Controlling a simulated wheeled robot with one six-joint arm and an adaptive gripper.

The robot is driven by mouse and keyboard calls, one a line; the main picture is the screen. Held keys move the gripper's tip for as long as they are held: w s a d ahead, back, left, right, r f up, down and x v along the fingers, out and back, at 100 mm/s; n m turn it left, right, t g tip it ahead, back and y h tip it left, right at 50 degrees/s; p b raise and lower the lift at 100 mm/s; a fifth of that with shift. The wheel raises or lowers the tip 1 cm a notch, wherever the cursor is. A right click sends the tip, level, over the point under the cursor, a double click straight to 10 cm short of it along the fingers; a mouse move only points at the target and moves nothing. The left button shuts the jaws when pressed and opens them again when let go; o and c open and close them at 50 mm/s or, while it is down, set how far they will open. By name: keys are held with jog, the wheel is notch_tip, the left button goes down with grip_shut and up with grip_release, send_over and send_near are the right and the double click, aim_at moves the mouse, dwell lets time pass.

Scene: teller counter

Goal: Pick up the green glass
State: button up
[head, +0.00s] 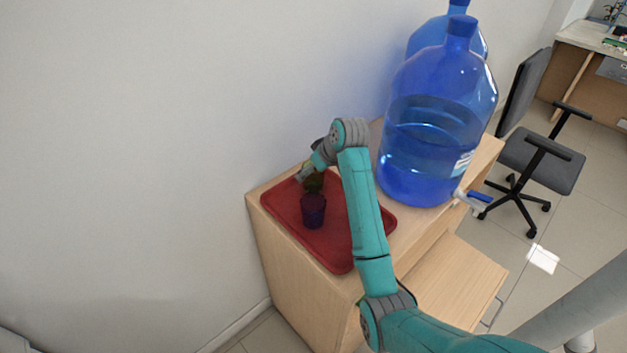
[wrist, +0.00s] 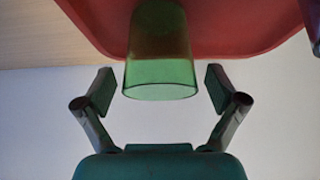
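The green glass (wrist: 160,50) is see-through and shows in the wrist view, resting on the red tray (wrist: 230,25). Its rim faces my gripper (wrist: 161,89). My gripper is open, with one finger on each side of the glass's rim end and a gap on both sides. In the head view the green glass (head: 314,184) looks dark and small on the tray (head: 281,206), partly covered by my gripper (head: 304,174).
A dark purple glass (head: 313,212) stands on the tray close to the green one. Large blue water bottles (head: 425,150) stand right of the tray on the wooden cabinet (head: 292,290). A white wall is behind. An office chair (head: 540,160) is at the right.

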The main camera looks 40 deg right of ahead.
jog(key=c, duration=1.1)
jog(key=shift+r, duration=0.1)
